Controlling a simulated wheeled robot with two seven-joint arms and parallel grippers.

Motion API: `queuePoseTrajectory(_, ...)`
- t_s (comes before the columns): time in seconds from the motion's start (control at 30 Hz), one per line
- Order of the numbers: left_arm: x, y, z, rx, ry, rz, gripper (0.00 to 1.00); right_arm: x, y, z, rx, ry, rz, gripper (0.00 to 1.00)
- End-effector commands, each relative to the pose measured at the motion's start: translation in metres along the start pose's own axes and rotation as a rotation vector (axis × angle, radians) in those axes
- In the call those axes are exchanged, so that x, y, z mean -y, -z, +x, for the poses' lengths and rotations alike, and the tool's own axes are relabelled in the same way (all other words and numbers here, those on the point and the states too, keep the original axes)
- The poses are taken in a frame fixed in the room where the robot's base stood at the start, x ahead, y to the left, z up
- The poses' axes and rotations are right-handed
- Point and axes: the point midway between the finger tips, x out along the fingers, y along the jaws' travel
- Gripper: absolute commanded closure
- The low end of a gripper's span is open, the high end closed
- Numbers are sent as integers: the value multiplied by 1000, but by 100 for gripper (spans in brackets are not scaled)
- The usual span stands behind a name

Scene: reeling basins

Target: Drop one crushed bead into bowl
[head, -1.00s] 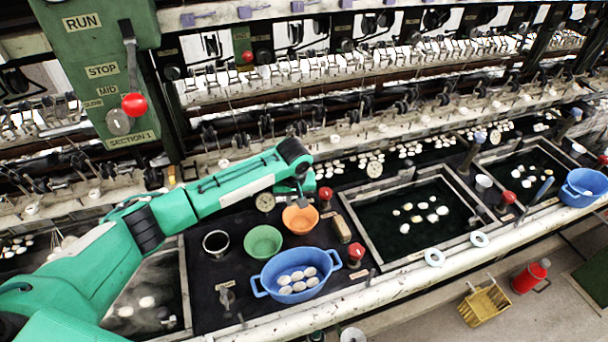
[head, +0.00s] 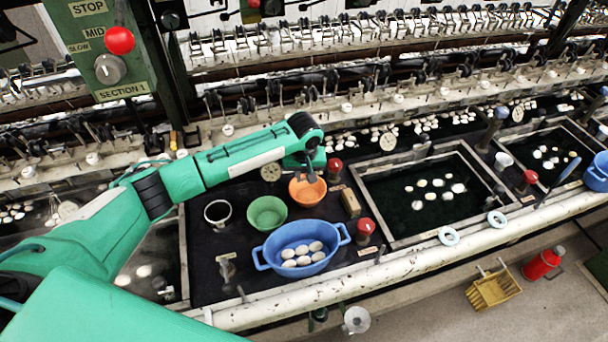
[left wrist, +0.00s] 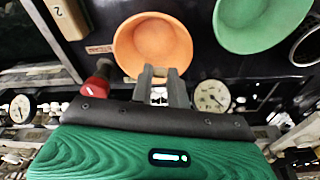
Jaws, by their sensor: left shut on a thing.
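My left gripper (head: 311,176) is over the back part of the orange bowl (head: 304,194) in the head view. In the left wrist view its two grey fingers (left wrist: 161,80) reach over the rim of the orange bowl (left wrist: 150,42). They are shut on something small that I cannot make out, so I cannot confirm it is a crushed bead. The inside of the orange bowl looks empty where it shows. A green bowl (head: 267,213) stands left of it, and in the wrist view (left wrist: 262,18) it is at top right. My right gripper is not in view.
A blue two-handled basin (head: 273,244) with several white cocoons stands in front. A dark metal cup (head: 218,213), a wooden block (head: 350,203) and red knobs (head: 365,228) are close by. A water basin with floating cocoons (head: 392,212) lies to the right.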

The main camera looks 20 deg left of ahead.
Motion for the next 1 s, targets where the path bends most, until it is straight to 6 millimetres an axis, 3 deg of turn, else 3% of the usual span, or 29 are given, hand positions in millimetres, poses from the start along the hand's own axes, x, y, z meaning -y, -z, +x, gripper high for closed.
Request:
queuePoseTrajectory(0.17, 0, 0, -1, 0, 0, 0, 89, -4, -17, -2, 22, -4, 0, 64)
queuePoseTrajectory(0.2, 0, 0, -1, 0, 0, 0, 76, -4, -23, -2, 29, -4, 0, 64)
queuePoseTrajectory(0.3, 0, 0, -1, 0, 0, 0, 58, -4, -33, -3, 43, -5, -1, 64)
queuePoseTrajectory(0.67, 0, 0, -5, -1, 0, 0, 58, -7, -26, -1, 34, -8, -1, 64)
queuePoseTrajectory(0.87, 0, 0, -35, -3, -2, 0, 58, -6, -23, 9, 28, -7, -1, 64)
queuePoseTrajectory(1.0, 0, 0, -69, -4, -3, 1, 58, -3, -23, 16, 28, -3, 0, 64)
